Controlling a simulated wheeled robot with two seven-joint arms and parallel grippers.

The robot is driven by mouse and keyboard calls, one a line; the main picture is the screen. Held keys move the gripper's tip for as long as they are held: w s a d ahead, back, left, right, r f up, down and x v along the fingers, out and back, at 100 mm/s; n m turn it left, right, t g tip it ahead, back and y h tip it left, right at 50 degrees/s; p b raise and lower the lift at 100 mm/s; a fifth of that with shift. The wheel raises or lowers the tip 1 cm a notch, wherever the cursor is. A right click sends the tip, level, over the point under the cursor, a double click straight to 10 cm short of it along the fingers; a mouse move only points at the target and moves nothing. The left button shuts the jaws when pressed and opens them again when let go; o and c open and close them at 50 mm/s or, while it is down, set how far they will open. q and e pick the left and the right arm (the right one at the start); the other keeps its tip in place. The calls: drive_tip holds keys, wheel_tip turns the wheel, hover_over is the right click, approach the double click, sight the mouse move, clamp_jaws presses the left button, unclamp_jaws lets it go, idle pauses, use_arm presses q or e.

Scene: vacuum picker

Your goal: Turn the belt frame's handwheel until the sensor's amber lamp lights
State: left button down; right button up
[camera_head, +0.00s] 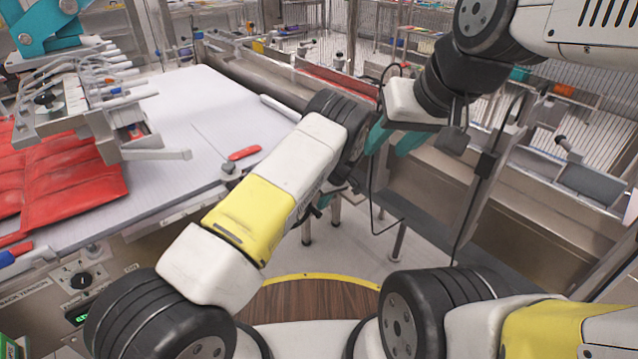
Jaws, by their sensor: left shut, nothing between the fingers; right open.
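My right gripper (394,138) hangs from the arm at the upper right. Its two teal fingers are apart, with nothing seen between them, above the dark grey ledge of the metal frame. My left arm reaches from the lower left to the middle. My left gripper (323,204) is mostly hidden behind its own forearm; only a small teal and dark part shows, beside the belt frame's right side. The belt frame (170,212) carries a wide white belt (190,110). I cannot make out the handwheel, the sensor or an amber lamp; my arms cover part of the frame's side.
Red flat packs (70,185) lie on the belt under a picker head (85,110) with hoses. A control panel with a black knob (82,281) is at lower left. A black cable hangs near my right gripper.

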use_arm(q)
drive_tip(key=shift+f, duration=0.15)
idle(0.4)
drive_tip(key=w+v, duration=0.1)
drive_tip(key=v, duration=0.6)
drive_tip(key=shift+s+r, duration=0.25)
drive_tip(key=shift+s, duration=0.2)
drive_tip(key=shift+r, duration=0.1)
idle(0.4)
